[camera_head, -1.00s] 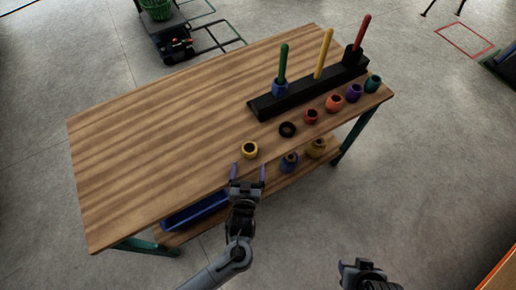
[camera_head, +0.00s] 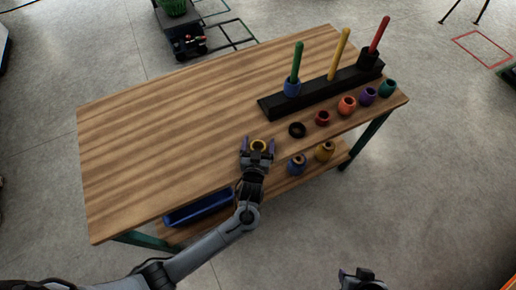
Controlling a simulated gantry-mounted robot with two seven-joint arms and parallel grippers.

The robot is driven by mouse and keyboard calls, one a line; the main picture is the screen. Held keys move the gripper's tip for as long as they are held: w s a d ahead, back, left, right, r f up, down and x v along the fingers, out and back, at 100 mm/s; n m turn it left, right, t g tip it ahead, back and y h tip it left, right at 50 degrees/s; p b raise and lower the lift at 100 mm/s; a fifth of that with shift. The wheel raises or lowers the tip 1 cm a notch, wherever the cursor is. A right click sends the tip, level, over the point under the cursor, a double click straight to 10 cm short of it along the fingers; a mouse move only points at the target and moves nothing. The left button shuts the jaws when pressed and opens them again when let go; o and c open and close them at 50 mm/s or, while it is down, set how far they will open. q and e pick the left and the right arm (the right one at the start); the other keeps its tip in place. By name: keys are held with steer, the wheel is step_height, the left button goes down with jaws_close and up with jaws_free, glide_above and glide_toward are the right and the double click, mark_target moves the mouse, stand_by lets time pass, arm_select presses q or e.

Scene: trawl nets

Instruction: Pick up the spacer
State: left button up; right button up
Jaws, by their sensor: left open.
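A yellow ring-shaped spacer (camera_head: 259,141) lies on the wooden table near its front edge. My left gripper (camera_head: 258,147) is open, with one finger on each side of the yellow spacer; I cannot tell whether they touch it. The gripper body hides the spacer's near side. Other spacers stand in a row to the right: black (camera_head: 297,130), dark red (camera_head: 322,118), orange (camera_head: 347,106), purple (camera_head: 367,96) and teal (camera_head: 387,88). My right gripper (camera_head: 360,276) shows only partly at the bottom edge, away from the table; its jaws are unclear.
A black rack (camera_head: 305,93) with green, yellow and red pegs stands behind the row; a blue spacer (camera_head: 292,89) sits on the green peg. The table's left half is clear.

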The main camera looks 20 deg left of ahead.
arm_select(q)
steer(key=shift+c, duration=0.3)
steer(key=c, duration=1)
arm_select(e)
steer(key=shift+a+r, duration=0.1)
